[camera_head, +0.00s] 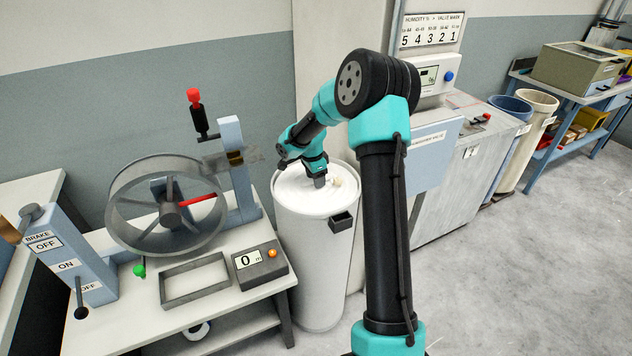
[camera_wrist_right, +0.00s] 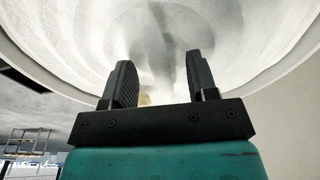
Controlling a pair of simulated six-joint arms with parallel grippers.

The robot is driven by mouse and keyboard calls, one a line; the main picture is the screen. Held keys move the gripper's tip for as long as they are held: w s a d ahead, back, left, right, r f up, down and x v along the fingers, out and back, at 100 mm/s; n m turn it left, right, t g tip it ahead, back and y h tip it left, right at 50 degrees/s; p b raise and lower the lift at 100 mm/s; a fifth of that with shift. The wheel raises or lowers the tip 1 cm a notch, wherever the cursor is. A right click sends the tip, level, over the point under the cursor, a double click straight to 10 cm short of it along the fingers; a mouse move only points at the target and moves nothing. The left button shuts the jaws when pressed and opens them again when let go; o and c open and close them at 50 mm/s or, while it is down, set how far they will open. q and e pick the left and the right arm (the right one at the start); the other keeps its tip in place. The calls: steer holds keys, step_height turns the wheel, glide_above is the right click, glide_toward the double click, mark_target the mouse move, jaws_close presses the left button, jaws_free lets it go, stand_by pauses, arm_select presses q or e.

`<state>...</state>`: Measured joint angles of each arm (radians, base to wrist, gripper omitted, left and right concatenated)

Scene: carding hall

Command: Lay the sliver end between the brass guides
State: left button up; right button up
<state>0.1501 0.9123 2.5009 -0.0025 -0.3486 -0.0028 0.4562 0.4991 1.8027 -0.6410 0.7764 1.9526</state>
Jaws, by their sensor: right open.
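The tall white can (camera_head: 318,270) stands right of the wrap-reel bench, filled with white sliver (camera_head: 300,190). A small cream piece (camera_head: 337,181), perhaps the sliver end, sticks up near the can's middle. My right gripper (camera_head: 319,184) points down into the can mouth, just left of that piece. In the right wrist view the gripper (camera_wrist_right: 162,80) is open, its fingers apart over the white sliver. A small yellowish bit (camera_wrist_right: 145,100) shows low between the fingers, partly hidden by the gripper body. The brass guides (camera_head: 235,157) sit on the blue-grey post left of the can. My left gripper is out of view.
The bench holds a reel (camera_head: 165,205) with a red arm, an empty grey frame (camera_head: 195,279), a counter reading 0 (camera_head: 260,267) and a brake box (camera_head: 60,255). A grey cabinet (camera_head: 450,180) stands right of the can. The floor at right front is clear.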

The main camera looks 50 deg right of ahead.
steer(key=shift+c, duration=0.3)
jaws_close()
stand_by(0.4)
steer(key=shift+r, duration=0.15)
steer(key=shift+r, duration=1.85)
steer(key=s+a+r, duration=0.1)
steer(key=s+a, duration=0.9)
steer(key=a, duration=0.2)
steer(key=shift+s, duration=0.3)
steer(key=shift+w, duration=0.1)
